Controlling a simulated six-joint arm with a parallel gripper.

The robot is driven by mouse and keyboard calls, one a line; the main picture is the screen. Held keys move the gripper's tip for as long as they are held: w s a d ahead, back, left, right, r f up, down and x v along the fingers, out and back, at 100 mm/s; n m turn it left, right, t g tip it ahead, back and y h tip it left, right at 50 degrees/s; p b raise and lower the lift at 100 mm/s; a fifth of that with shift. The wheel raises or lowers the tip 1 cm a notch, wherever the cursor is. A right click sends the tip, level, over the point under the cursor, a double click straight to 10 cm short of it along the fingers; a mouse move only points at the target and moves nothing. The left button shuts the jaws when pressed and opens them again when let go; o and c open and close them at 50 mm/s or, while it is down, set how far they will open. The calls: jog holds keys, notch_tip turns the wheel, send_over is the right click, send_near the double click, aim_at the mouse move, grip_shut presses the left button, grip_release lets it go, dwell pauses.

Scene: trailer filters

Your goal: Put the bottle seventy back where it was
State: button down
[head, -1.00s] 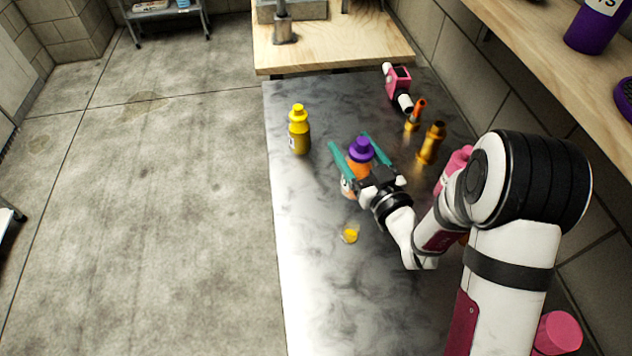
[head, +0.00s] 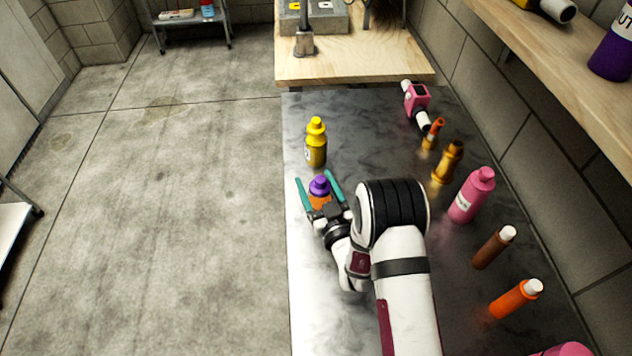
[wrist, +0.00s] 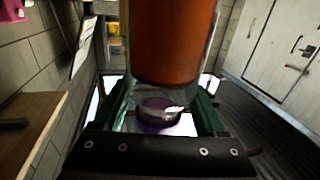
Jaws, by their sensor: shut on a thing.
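My gripper (head: 315,177) is shut on an orange bottle with a purple cap (head: 319,186), with one teal finger on each side of it. In the wrist view the bottle's orange body (wrist: 175,45) fills the upper middle, and its purple cap (wrist: 158,115) shows below, between the fingers. I cannot read a number on this bottle, and its lower part is hidden in the head view. The bottle is near the left edge of the grey marbled table (head: 310,310). I cannot tell how high it is above the table.
A yellow bottle (head: 316,145) stands just beyond the held one. Along the right side are a pink device (head: 416,98), a gold bottle (head: 447,163), a pink bottle (head: 470,196), a brown bottle (head: 493,248) and an orange white-capped one (head: 514,299). The table's middle, beyond my arm, is clear.

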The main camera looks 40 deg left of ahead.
grip_release()
jog(key=shift+f, duration=0.1)
jog(key=shift+r, duration=0.2)
jog(key=v, duration=1.2)
jog(key=w+d+r+m+t+h, duration=0.3)
jog(key=w+d+m+h, duration=0.2)
jog(key=w, duration=0.4)
jog(key=w+d+r+m+g+h, duration=0.1)
jog(key=d+r+m+h, duration=0.2)
jog(key=d, duration=0.4)
jog(key=w+d+r+m+g+h, duration=0.15)
jog(key=d+m+h, duration=0.25)
jog(key=d, duration=0.4)
jog(key=s+d+r+m+g, duration=0.2)
jog(key=s+g, duration=0.1)
jog(key=s, duration=0.6)
jog(key=s+d+r+m+g+h, duration=0.1)
jog(key=s+d+r+g, duration=0.1)
jog(key=s, duration=0.7)
jog(key=s+d+r+m+g, duration=0.2)
jog(key=s+d+g, duration=0.2)
jog(key=s, duration=0.5)
jog(key=shift+s+d+r+m+g+h, duration=0.2)
jog(key=shift+d+m+g+h, duration=0.1)
jog(key=shift+g, duration=0.15)
